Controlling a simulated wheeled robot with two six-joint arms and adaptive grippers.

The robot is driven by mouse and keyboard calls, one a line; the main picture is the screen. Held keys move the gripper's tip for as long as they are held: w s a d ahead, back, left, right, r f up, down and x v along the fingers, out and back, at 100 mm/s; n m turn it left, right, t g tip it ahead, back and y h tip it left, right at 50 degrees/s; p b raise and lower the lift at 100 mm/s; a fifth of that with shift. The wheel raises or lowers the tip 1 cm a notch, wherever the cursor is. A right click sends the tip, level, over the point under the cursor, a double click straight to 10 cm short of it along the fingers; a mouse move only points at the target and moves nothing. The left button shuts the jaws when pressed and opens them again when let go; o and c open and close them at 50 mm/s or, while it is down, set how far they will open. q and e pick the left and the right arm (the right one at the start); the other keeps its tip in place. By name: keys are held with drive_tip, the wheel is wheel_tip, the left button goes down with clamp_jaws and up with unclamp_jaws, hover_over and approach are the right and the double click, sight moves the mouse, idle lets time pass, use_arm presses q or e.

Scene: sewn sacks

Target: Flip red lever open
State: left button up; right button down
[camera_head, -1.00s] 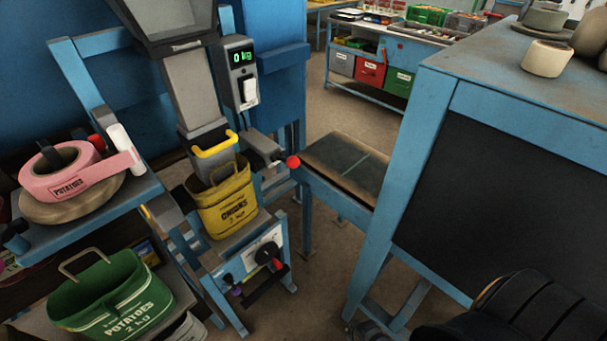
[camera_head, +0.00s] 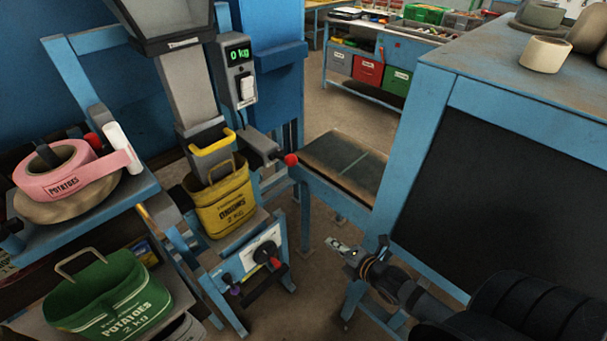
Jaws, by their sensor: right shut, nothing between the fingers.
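A red ball knob (camera_head: 291,160) sits at the end of a short grey arm beside the filling spout. Lower down, a dark rotary switch with a red tip (camera_head: 275,262) sits on a white panel under the yellow sack. I cannot tell for certain which is the red lever. My right gripper (camera_head: 336,245) is shut and empty, to the right of the panel and below the red knob, touching neither. The yellow onion sack (camera_head: 224,208) hangs open under the spout with the yellow clamp handle (camera_head: 212,141). My left gripper is not in view.
A scale display (camera_head: 238,54) reads 0 kg. A blue-framed conveyor (camera_head: 345,165) lies right of the spout, and a blue-framed table (camera_head: 520,70) with a dark panel stands at right. A green potato sack (camera_head: 108,295) and pink tape roll (camera_head: 58,172) are at left.

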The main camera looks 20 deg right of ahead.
drive_tip(key=s+d+r+n+t+y, duration=0.3)
drive_tip(key=d+r+n+t+y, duration=0.3)
drive_tip(key=n, duration=1.4)
wheel_tip(320, 180, up, 2)
drive_tip(key=shift+s+d+r+y, duration=0.2)
drive_tip(key=shift+s+d+y, duration=0.15)
drive_tip(key=shift+d, duration=0.55)
drive_tip(key=b, duration=0.4)
approach(283, 157)
drive_tip(key=w, duration=0.2)
drive_tip(key=shift+w+a+f, duration=0.1)
drive_tip(key=shift+a+f, duration=0.15)
drive_tip(key=shift+a, duration=0.2)
drive_tip(key=shift+r, duration=0.1)
